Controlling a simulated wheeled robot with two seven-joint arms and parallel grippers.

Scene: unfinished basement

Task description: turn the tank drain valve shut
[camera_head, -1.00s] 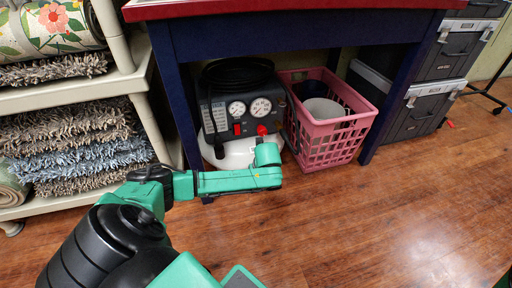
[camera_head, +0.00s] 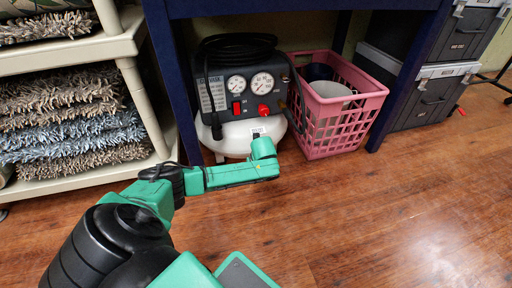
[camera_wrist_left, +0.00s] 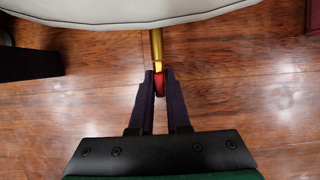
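The air compressor with its white tank (camera_head: 240,132) stands on the floor under the blue table; the tank's rim also shows in the left wrist view (camera_wrist_left: 110,18). A brass drain stem (camera_wrist_left: 157,45) comes out from under the tank, with a small red valve handle (camera_wrist_left: 159,84) on its end. My left gripper (camera_wrist_left: 159,78) has its two dark fingers on either side of the red handle, with little or no gap to it. In the head view my left forearm reaches to the tank's front, and the fingers and the valve are hidden. My right gripper is not in view.
A pink basket (camera_head: 340,113) stands just right of the compressor. The blue table's legs (camera_head: 176,85) flank the space. A shelf with rugs (camera_head: 146,105) is at left, dark stacked cases (camera_head: 430,97) at right. The wooden floor (camera_head: 400,210) in front is clear.

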